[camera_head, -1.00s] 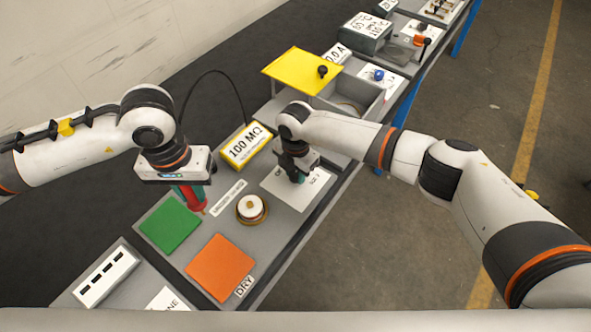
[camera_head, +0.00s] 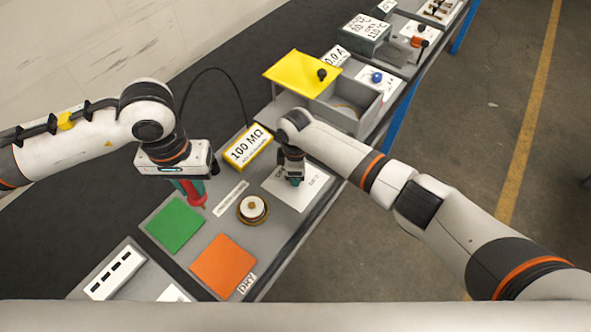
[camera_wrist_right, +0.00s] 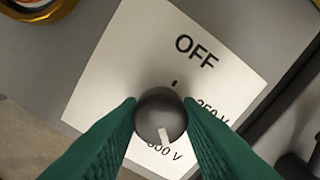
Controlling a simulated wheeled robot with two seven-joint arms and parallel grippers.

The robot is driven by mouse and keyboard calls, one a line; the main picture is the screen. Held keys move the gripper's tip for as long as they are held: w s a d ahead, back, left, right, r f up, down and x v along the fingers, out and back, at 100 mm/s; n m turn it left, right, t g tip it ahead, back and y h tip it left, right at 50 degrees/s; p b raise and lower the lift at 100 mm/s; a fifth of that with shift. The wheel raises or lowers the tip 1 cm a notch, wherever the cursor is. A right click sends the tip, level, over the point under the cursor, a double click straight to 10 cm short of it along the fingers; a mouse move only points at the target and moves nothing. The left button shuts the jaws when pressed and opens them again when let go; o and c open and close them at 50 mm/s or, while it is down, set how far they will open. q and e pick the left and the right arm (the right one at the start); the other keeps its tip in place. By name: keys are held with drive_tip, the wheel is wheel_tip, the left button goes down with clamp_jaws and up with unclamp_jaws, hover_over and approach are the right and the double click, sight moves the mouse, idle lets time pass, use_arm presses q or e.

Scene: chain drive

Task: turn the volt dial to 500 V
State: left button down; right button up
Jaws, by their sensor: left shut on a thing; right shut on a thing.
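The volt dial (camera_wrist_right: 158,108) is a dark round knob on a white plate (camera_wrist_right: 108,75) in the right wrist view. The plate is marked OFF above the knob, 250 V at right and 500 V below, each voltage label partly hidden. The knob's white pointer mark faces down, toward the 500 V label. My right gripper (camera_wrist_right: 160,115) has its green fingers closed on both sides of the knob. In the head view my right gripper (camera_head: 294,180) is over the white plate (camera_head: 312,188) and hides the dial. My left gripper (camera_head: 188,183) is shut on a red probe-like thing (camera_head: 197,195).
A yellow 100 MΩ display (camera_head: 245,149) stands behind the dial plate. A round brass-and-white terminal (camera_head: 253,209), a green pad (camera_head: 175,224) and an orange pad (camera_head: 224,265) lie nearer. A grey box (camera_head: 350,105) with a yellow lid (camera_head: 300,74) stands farther back.

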use_arm(q)
drive_tip(key=shift+r+p, duration=0.3)
drive_tip(key=shift+r, duration=0.1)
use_arm(e)
drive_tip(key=shift+r+m, duration=0.1)
drive_tip(key=shift+m, duration=0.8)
drive_tip(key=shift+w, duration=0.1)
drive_tip(key=o, duration=1)
drive_tip(key=shift+c, duration=0.2)
use_arm(q)
wheel_tip(320, 180, down, 2)
drive_tip(key=b, duration=0.2)
drive_tip(key=shift+f+b, duration=0.25)
drive_tip(key=shift+b, duration=0.05)
use_arm(e)
wheel_tip(320, 180, up, 12)
